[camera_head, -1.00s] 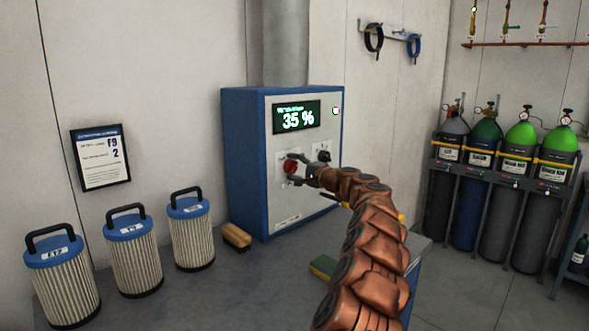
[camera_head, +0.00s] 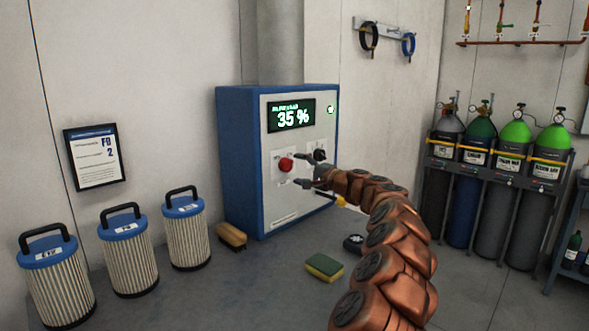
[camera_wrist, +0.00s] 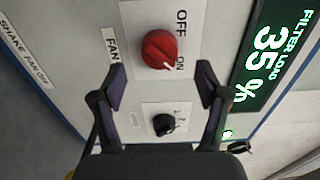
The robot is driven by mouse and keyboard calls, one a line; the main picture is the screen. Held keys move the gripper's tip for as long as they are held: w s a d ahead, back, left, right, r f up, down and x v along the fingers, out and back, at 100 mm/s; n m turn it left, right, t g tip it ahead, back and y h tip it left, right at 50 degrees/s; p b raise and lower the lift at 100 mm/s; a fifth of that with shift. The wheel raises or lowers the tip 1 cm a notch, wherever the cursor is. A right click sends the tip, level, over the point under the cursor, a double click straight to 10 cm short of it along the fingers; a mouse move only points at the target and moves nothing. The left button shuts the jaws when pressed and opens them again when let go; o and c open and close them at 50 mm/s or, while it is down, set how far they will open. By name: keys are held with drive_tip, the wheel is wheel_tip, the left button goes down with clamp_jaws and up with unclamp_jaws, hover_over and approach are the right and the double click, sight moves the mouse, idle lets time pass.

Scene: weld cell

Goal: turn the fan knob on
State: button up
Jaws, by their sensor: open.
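The red fan knob (camera_head: 286,165) is on the front of the blue and grey control box (camera_head: 240,165). In the wrist view the knob (camera_wrist: 159,49) sits beside the OFF and ON labels, and its ridge seems slanted towards ON. My gripper (camera_head: 301,171) is open and empty in front of the panel, just right of the knob. In the wrist view its fingers (camera_wrist: 162,82) are spread below the knob, apart from it. The panel lamp (camera_head: 331,109) shows green. The display (camera_head: 291,115) reads 35 %.
A black knob (camera_wrist: 163,124) is close to the red one, between my fingers in the wrist view. Several filter cartridges (camera_head: 128,250), a brush (camera_head: 232,236) and a sponge (camera_head: 324,267) are on the bench. Gas cylinders (camera_head: 503,190) stand at the right.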

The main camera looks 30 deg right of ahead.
drive_tip(key=v, duration=0.7)
idle(0.6)
